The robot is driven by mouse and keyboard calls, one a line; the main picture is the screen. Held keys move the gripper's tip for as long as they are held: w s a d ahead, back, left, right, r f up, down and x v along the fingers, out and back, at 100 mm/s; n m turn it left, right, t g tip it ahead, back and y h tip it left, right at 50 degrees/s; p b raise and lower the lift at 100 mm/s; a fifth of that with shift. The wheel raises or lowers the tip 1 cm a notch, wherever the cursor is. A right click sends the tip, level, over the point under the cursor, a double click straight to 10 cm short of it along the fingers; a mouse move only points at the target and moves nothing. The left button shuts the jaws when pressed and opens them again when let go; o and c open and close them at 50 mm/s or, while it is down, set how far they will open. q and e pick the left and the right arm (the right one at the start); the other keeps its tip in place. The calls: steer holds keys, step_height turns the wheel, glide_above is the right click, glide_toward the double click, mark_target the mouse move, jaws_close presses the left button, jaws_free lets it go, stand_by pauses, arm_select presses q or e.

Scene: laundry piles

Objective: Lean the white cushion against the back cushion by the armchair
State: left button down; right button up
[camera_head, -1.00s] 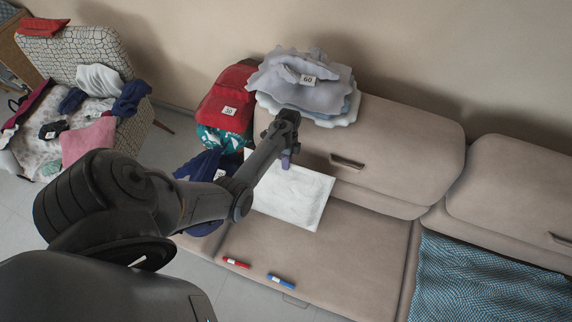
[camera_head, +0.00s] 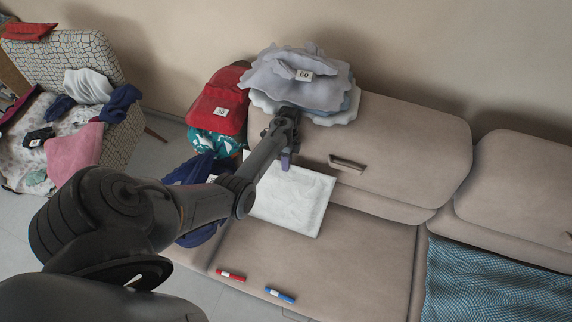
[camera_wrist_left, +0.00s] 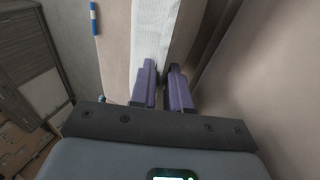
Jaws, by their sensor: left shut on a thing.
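The white cushion (camera_head: 292,205) is a flat, pale square at the left end of the sofa, its upper edge near the beige back cushion (camera_head: 400,150) closest to the armchair. I cannot tell whether the two touch. My left gripper (camera_head: 287,163) is shut on the cushion's upper edge, with the arm reaching across from the lower left. In the left wrist view, the purple fingers of the left gripper (camera_wrist_left: 163,72) pinch the white cushion (camera_wrist_left: 155,25), which runs away from them as a narrow strip. My right gripper is not in view.
Grey folded items (camera_head: 300,75) lie on top of the back cushion. A red backpack (camera_head: 215,100) and dark blue cloth (camera_head: 190,172) are to the left. A red marker (camera_head: 231,275) and blue marker (camera_head: 279,295) lie on the seat. The armchair (camera_head: 75,60) holds clothes.

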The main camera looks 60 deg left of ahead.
arm_select(q)
steer(key=c, duration=1)
jaws_free()
